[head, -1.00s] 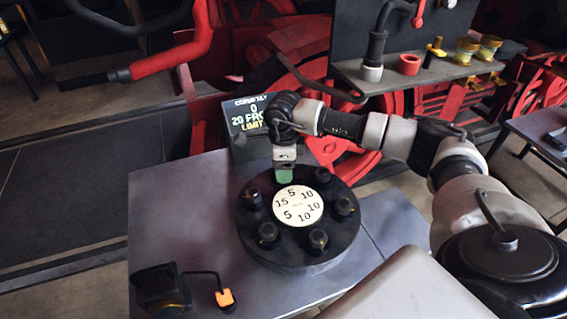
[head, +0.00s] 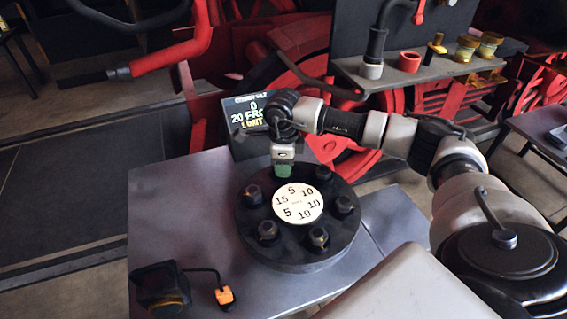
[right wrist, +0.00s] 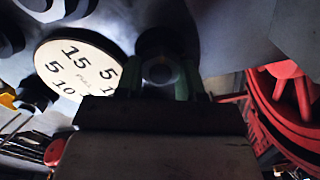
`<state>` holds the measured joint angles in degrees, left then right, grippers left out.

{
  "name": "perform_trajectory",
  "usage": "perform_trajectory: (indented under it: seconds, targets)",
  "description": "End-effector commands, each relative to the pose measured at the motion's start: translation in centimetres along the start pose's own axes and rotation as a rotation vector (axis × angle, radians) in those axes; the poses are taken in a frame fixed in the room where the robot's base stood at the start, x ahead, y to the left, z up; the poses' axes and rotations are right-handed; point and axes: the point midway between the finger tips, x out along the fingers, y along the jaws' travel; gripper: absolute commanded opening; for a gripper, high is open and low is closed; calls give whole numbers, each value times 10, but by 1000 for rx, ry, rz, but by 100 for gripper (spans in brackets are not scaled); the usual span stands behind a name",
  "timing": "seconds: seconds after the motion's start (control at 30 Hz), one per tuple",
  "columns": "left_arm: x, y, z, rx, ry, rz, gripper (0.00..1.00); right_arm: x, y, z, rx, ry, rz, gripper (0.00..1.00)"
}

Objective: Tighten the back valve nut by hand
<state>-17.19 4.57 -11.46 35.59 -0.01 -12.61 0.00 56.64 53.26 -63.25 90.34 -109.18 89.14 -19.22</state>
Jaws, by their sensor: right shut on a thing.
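The back valve nut (right wrist: 161,71) shows in the right wrist view between the green fingers of my right gripper (right wrist: 160,82). In the head view my right gripper (head: 283,169) comes down from above onto the back edge of the round black valve cover (head: 297,258) and hides that nut. The gripper is shut on the nut. Several other dark nuts stand around the cover, among them the left one (head: 253,195) and the right front one (head: 318,237). A white dial plate (head: 298,203) with numbers lies in the middle. My left gripper is out of view.
A black device with an orange piece (head: 225,296) sits at the front left of the grey bench (head: 180,215). A shelf (head: 440,70) with small parts is at the back right.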

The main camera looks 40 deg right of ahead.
Motion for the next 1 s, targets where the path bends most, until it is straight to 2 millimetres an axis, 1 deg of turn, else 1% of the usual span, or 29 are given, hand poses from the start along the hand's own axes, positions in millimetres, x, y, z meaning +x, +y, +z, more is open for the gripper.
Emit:
perform_trajectory:
  seconds: [0.27,1.0]
  targets:
    - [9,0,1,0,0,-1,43,0,0,0,206,-2,-2,14]
    - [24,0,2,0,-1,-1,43,-1,3,2,890,-2,-2,14]
